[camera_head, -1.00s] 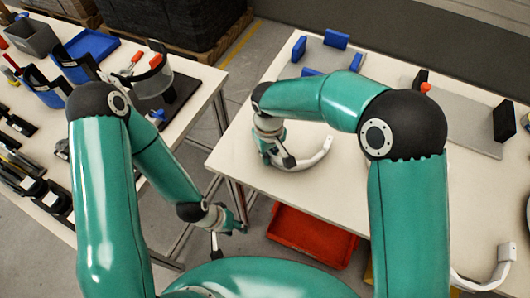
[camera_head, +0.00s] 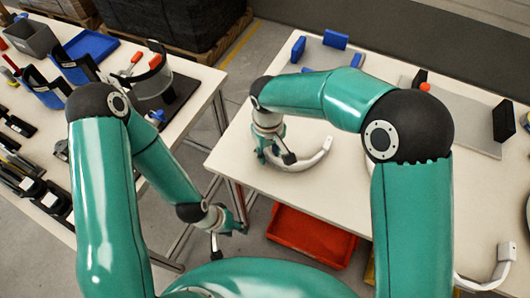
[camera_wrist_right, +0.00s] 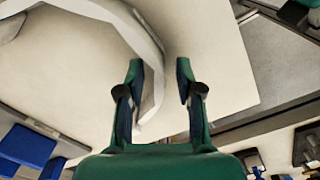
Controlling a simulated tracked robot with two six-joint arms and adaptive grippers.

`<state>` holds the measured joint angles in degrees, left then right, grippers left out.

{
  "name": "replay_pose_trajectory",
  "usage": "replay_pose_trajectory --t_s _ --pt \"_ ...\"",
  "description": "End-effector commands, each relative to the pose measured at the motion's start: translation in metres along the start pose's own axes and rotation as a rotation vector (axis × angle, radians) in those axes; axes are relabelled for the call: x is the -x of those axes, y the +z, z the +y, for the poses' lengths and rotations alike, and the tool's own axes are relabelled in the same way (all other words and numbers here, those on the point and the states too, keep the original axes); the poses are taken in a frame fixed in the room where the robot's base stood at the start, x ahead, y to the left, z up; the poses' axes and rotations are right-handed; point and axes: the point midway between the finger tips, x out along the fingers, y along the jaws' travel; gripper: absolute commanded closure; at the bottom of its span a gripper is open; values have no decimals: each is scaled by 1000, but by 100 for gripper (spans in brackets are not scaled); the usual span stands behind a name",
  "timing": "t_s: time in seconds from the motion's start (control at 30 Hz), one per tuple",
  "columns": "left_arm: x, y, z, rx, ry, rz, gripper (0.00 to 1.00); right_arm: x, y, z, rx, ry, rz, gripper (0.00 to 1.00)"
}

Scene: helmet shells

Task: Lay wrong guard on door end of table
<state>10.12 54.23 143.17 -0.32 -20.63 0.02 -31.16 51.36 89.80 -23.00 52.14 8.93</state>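A white curved guard (camera_head: 312,163) lies on the right table (camera_head: 235,160), near its left end. My right gripper (camera_head: 274,158) is low over it at its left part. In the right wrist view my right gripper (camera_wrist_right: 160,68) is open. The guard (camera_wrist_right: 108,12) runs past the left finger, and its end shows between the two fingers, nearer the left one; contact cannot be told. A second white curved guard (camera_head: 487,279) is at the table's lower right. My left gripper (camera_head: 228,240) is open and empty over the gap between the tables.
A red bin (camera_head: 305,237) stands below the right table's front edge. Grey fixtures with blue blocks (camera_head: 335,40) and black blocks (camera_head: 504,121) stand at the back. The left table holds a blue tray (camera_head: 88,45), a stand with a clear visor and several dark parts.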

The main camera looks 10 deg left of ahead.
Motion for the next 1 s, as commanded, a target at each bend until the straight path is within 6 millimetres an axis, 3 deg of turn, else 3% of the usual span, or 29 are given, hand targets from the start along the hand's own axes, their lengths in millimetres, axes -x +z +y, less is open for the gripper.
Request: replay_pose_trajectory --t_s 0.3,0.5,0.7,1.0 --pt "-4 0 -2 0 0 0 60 64 -1 0 0 0 6 64" --pt "-5 0 -2 0 0 0 60 94 -1 0 -1 -1 4 64" --pt "-5 0 -2 0 0 0 60 104 0 0 0 -1 2 64" --pt "-5 0 -2 0 0 0 60 104 0 0 0 -1 1 64"
